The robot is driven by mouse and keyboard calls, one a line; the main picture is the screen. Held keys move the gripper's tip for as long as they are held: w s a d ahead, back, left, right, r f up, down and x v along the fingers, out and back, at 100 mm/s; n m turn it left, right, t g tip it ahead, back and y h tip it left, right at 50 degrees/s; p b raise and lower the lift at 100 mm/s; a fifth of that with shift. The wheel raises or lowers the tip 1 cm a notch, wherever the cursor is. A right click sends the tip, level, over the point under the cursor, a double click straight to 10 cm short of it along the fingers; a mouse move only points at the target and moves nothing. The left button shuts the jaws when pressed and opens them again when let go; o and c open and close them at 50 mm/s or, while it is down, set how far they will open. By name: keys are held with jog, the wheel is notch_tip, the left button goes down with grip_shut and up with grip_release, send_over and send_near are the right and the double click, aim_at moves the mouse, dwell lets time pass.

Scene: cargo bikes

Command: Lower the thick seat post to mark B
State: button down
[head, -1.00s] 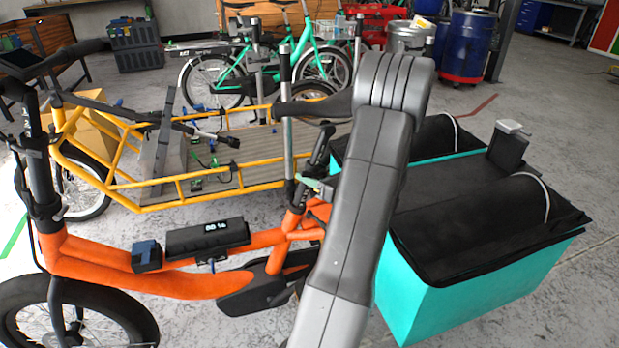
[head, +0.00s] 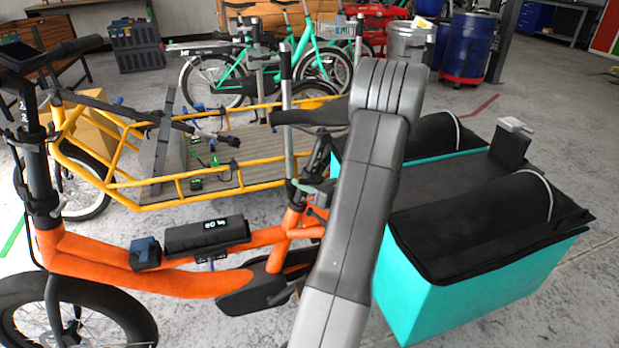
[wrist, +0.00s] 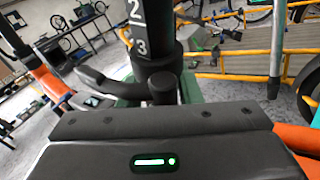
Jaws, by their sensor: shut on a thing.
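A black saddle (head: 310,113) shows left of my grey arm, its right end hidden behind the arm. A silver seat post (head: 289,150) runs upright below it to the orange frame (head: 292,218). A lever (head: 318,186) shows near the frame's collar. My gripper is hidden behind my arm in the head view. In the wrist view its dark housing (wrist: 160,140) fills the bottom, with a green light lit. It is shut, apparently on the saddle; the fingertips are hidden. A black post marked 2 and 3 (wrist: 150,35) rises beyond. I cannot make out mark B.
The orange bike carries a black battery (head: 206,234) with a lit display. Turquoise bags (head: 435,270) stand close to the right of my arm. A yellow cargo bike (head: 240,185) stands behind. Open floor lies at the right (head: 560,120).

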jog(key=shift+s+a+f, duration=0.1)
jog(key=shift+a+f, duration=0.05)
jog(key=shift+f, duration=0.35)
jog(key=shift+s+a+f, duration=0.1)
jog(key=shift+a+f, duration=0.05)
jog(key=shift+f, duration=0.3)
jog(key=shift+w+r, duration=0.1)
jog(key=c, duration=1.3)
grip_release()
jog(key=p+v, duration=0.2)
jog(key=v, duration=1.2)
jog(key=shift+w, duration=0.1)
